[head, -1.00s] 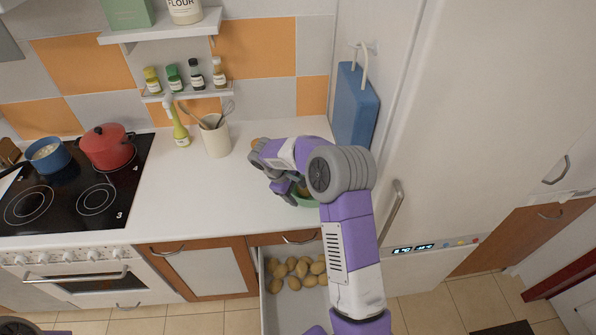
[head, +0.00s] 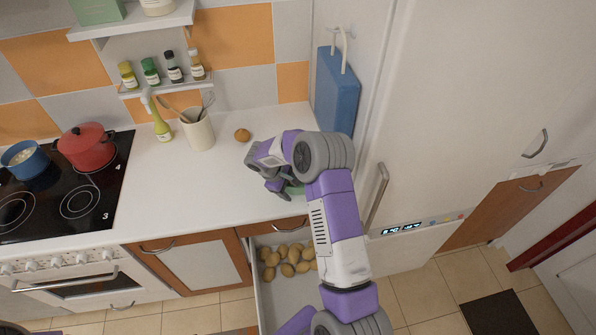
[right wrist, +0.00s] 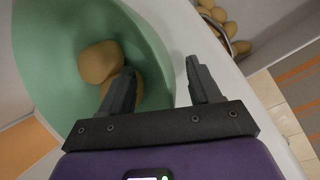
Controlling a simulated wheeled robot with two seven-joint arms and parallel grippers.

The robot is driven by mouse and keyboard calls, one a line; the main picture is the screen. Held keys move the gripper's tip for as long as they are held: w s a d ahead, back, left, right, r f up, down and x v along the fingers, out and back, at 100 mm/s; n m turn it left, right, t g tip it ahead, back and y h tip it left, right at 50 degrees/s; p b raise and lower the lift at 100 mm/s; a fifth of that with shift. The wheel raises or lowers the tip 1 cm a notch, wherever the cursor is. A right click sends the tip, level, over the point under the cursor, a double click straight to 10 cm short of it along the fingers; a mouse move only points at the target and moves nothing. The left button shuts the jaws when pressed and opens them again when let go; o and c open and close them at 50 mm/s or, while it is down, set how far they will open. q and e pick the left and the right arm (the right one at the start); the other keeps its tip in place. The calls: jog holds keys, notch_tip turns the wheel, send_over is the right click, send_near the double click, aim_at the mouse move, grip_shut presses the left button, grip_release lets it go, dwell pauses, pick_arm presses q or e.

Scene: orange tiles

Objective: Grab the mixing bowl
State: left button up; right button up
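The mixing bowl is green. In the head view only a sliver of it (head: 294,189) shows on the counter behind my right gripper (head: 277,186). In the right wrist view the bowl (right wrist: 62,62) fills the left side, with brown potatoes (right wrist: 100,62) inside. My right gripper (right wrist: 160,78) is open across the bowl's near wall: one finger is over the inside, the other is outside past the rim. I cannot tell whether either finger touches the bowl. My left gripper is not in view.
An open drawer of potatoes (head: 287,258) lies below the counter (head: 190,185). One potato (head: 242,135) lies on the counter. The counter left of my arm is mostly clear.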

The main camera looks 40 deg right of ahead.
grip_shut()
jog(key=shift+r, duration=0.15)
